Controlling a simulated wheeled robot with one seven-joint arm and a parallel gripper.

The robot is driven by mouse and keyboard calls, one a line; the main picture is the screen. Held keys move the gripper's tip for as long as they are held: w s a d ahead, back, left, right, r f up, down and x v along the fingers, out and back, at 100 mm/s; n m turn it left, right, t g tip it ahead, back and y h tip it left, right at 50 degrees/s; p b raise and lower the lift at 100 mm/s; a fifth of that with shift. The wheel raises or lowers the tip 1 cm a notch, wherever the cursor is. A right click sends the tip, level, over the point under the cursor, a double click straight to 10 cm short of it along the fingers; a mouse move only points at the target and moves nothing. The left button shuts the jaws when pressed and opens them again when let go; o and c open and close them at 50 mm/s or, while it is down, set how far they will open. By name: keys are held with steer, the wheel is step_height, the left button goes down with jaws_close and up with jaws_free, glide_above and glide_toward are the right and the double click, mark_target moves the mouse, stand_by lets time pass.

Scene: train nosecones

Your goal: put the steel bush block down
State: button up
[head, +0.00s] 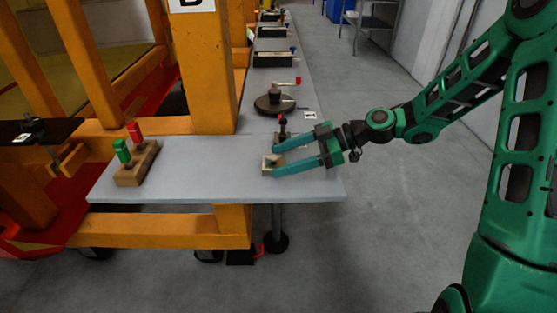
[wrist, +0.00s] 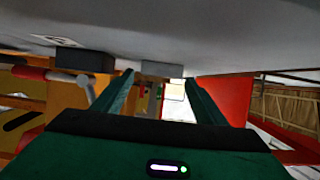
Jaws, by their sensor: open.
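The steel bush block (head: 267,161) is a small, pale, squarish block on the grey bench top (head: 215,182), near its front right end. My gripper (head: 275,160) reaches in from the right, its two teal fingers apart on either side of the block. In the wrist view, which is upside down, a light grey block (wrist: 162,69) sits against the bench surface between the tips of my open gripper (wrist: 158,83). Fingers hide part of the block in the head view. I cannot tell whether either finger touches it.
A wooden block with green and red pegs (head: 137,163) stands at the bench's left. A dark round fixture (head: 274,103) and a dark knobbed piece (head: 282,126) stand behind my gripper. An orange post (head: 208,75) rises at the bench's back. The bench middle is clear.

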steer(key=v, duration=1)
steer(key=shift+d, duration=0.15)
steer(key=shift+s, duration=0.1)
